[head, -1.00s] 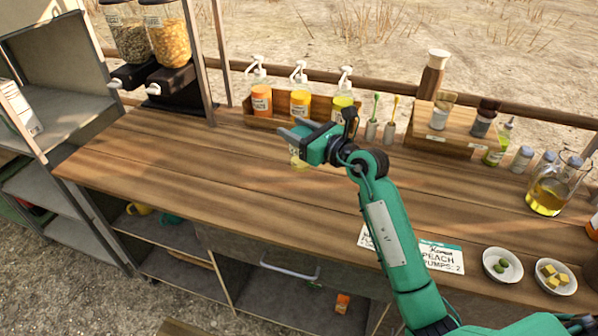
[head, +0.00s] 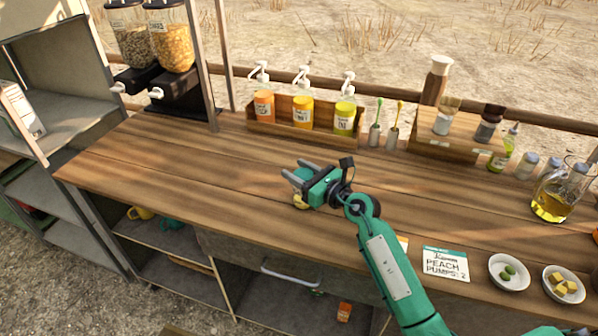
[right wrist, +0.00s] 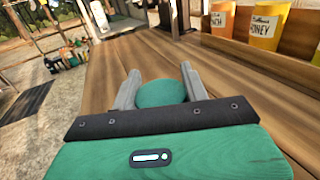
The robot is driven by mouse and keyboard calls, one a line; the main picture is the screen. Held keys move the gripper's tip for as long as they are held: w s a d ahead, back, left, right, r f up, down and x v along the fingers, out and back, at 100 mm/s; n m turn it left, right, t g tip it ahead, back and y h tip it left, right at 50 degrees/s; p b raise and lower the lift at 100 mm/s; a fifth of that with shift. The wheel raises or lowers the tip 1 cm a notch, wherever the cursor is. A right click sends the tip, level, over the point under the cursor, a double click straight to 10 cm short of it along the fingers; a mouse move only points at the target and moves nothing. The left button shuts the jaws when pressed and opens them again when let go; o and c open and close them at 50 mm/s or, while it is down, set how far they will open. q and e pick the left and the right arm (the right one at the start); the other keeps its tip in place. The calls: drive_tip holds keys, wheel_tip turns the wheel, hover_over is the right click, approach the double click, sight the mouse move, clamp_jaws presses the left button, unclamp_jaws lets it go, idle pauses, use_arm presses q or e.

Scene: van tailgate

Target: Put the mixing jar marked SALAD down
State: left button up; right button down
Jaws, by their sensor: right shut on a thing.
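My right gripper (head: 294,168) is over the middle of the wooden counter, its fingers pointing left and away. It is shut on a jar (head: 300,203), of which a small pale yellow part shows below the gripper in the head view. In the right wrist view a round teal top (right wrist: 161,93) sits between the two fingers. No SALAD marking can be read; the gripper hides most of the jar. The jar's base is close to the counter (head: 200,165), but I cannot tell whether it touches. My left gripper is not in view.
Orange, yellow and lime pump bottles (head: 303,112) stand in a wooden rack at the back. Dispensers (head: 165,60) stand back left. A PEACH card (head: 445,264), two small bowls (head: 509,271) and an oil jug (head: 553,193) are on the right. The counter's left half is clear.

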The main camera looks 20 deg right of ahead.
drive_tip(key=shift+f, duration=0.1)
drive_tip(key=c, duration=0.7)
unclamp_jaws()
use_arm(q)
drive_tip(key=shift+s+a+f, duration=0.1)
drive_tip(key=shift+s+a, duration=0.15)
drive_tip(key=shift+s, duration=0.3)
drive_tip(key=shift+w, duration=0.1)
use_arm(e)
drive_tip(key=shift+s+d, duration=0.15)
drive_tip(key=shift+s, duration=0.05)
use_arm(q)
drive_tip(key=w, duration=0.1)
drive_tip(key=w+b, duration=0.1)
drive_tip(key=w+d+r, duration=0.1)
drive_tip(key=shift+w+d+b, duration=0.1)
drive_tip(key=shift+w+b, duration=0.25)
drive_tip(key=shift+b, duration=0.05)
use_arm(e)
drive_tip(key=v, duration=1.1)
drive_tip(key=shift+s+d, duration=0.1)
drive_tip(key=shift+s, duration=0.15)
